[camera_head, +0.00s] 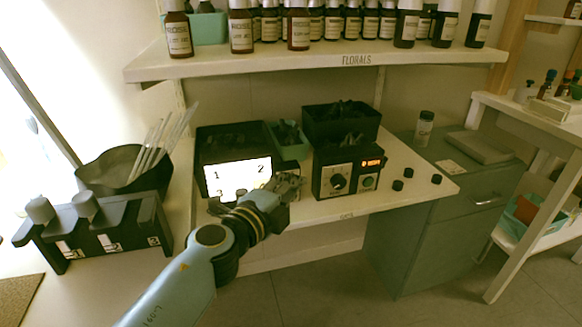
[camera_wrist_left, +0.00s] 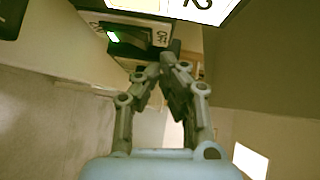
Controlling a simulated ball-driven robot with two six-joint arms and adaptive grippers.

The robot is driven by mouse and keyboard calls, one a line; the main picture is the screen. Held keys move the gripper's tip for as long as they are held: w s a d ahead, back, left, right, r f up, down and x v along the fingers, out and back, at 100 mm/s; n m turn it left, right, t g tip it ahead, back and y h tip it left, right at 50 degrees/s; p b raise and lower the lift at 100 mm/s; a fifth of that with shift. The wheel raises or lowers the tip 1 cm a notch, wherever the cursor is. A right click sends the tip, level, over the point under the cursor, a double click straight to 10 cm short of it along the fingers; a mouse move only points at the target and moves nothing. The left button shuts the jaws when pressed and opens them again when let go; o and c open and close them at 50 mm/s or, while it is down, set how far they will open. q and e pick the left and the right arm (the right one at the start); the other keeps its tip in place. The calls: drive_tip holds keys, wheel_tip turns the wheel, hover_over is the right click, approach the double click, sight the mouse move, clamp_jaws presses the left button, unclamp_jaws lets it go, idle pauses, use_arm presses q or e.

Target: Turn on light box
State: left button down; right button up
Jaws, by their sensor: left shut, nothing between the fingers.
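The light box (camera_head: 236,170) stands on the white table, and its panel is lit bright white with the numbers 1, 2 and 3 showing. Its lit panel also shows at the top of the left wrist view (camera_wrist_left: 205,8). My left gripper (camera_head: 296,182) is shut and empty in front of the box's lower right corner. In the left wrist view its fingertips (camera_wrist_left: 170,55) meet close to a small dark unit with a green-lit switch (camera_wrist_left: 114,37). I cannot tell whether they touch it. My left arm hides part of the light box's lower edge. My right gripper is not in view.
A black control box (camera_head: 347,172) with a dial and orange display stands right of the gripper. Small black caps (camera_head: 398,185) lie near the table's right end. A black rack (camera_head: 100,228) and a dark bin with pipettes (camera_head: 115,172) stand at left. A bottle shelf (camera_head: 320,62) runs above.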

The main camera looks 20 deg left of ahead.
use_arm(q)
drive_tip(key=shift+s+r, duration=0.1)
drive_tip(key=shift+r, duration=2.05)
